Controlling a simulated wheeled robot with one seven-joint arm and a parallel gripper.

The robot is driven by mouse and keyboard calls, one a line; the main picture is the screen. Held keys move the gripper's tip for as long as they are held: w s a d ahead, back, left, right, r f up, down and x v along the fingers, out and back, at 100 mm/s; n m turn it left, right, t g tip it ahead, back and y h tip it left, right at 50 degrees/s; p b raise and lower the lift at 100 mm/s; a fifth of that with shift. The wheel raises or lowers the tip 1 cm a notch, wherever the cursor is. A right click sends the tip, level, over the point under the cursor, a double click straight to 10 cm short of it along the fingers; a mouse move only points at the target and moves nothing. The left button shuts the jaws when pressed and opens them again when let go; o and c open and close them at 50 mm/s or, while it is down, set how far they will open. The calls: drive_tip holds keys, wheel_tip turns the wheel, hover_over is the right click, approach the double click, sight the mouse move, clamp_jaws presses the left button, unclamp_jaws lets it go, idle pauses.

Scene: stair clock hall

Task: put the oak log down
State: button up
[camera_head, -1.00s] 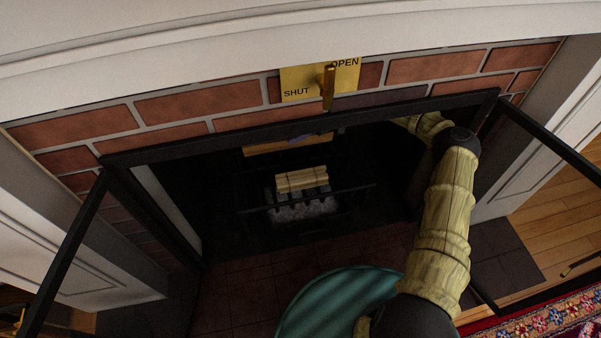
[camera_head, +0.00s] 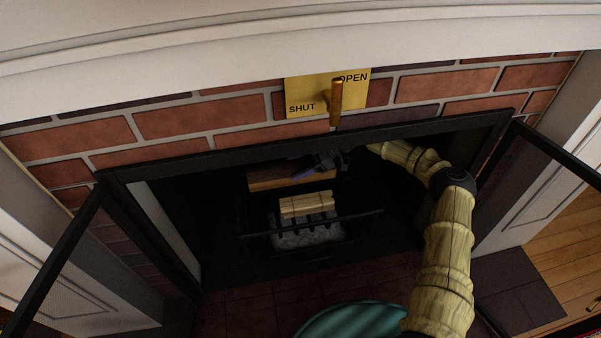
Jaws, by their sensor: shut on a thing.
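The oak log (camera_head: 265,181), a brown split piece with a paler orange-brown front face, is inside the dark fireplace, behind the grate's bundle of pale sticks. My gripper (camera_head: 306,171) is shut on it from above, toward its right part. My arm reaches in through the right side of the fireplace opening. The iron grate (camera_head: 356,219) holds the pale stick bundle (camera_head: 305,205) over grey ash or coals. I cannot tell whether the log touches the grate or the back of the firebox.
Black-framed glass doors stand open at left (camera_head: 62,262) and right (camera_head: 562,158). A brass damper plate (camera_head: 300,92) with a handle is on the brick above, between OPEN and SHUT. A teal round thing (camera_head: 350,320) is at the front on the tiled hearth.

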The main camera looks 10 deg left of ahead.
drive_tip(key=shift+f+b, duration=1.3)
drive_tip(key=shift+f, duration=0.5)
drive_tip(key=shift+f+b, duration=0.45)
drive_tip(key=shift+f, duration=0.15)
drive_tip(key=o, duration=1.6)
drive_tip(key=shift+o, duration=0.2)
drive_tip(key=shift+r, duration=0.25)
drive_tip(key=p+v, duration=0.2)
drive_tip(key=v, duration=0.1)
drive_tip(key=r+p+v, duration=0.1)
drive_tip(key=p+v, duration=0.2)
drive_tip(key=shift+r, duration=0.1)
drive_tip(key=shift+w+d, duration=0.15)
drive_tip(key=shift+d, duration=0.45)
